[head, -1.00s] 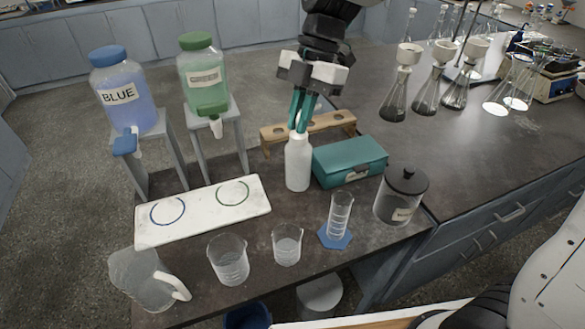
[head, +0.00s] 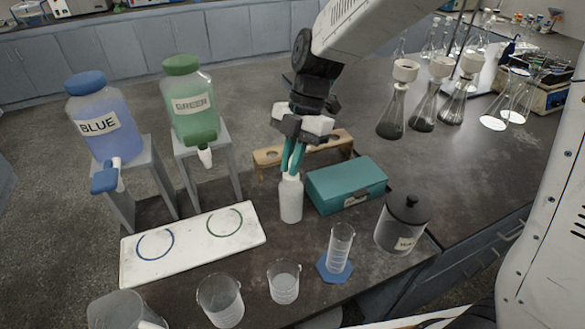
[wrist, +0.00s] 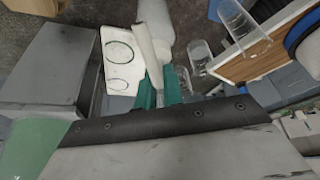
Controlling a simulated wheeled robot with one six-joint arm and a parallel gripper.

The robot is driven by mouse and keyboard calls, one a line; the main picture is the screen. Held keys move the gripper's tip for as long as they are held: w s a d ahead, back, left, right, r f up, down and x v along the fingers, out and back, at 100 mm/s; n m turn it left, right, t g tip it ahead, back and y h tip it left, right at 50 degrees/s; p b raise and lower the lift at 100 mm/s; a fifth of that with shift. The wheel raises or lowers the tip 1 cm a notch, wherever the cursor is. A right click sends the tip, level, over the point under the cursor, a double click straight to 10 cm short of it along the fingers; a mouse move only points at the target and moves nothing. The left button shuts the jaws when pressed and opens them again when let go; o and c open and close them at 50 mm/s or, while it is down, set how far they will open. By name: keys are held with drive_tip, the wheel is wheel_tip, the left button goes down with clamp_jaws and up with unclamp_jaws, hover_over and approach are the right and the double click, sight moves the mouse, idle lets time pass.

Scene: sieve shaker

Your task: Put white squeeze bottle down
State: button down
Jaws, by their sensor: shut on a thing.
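The white squeeze bottle (head: 291,200) stands upright at the dark bench top in the head view, left of the teal box. I cannot tell whether its base touches the bench. My gripper (head: 291,168) is above it, pointing down, with its teal fingers shut on the bottle's narrow top. In the wrist view the bottle (wrist: 158,22) shows beyond the teal fingertips (wrist: 160,88), with its white nozzle running between them.
A teal box (head: 345,187) is close on the right and a wooden rack (head: 268,156) behind. A white board (head: 190,262) with two rings lies left. Beakers (head: 220,300) and a cylinder (head: 340,245) stand in front. A dark-lidded jar (head: 402,225) is right.

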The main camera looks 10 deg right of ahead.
sight(297, 182)
drive_tip(key=shift+f, duration=1.1)
drive_tip(key=c, duration=1.5)
unclamp_jaws()
drive_tip(key=shift+f, duration=0.1)
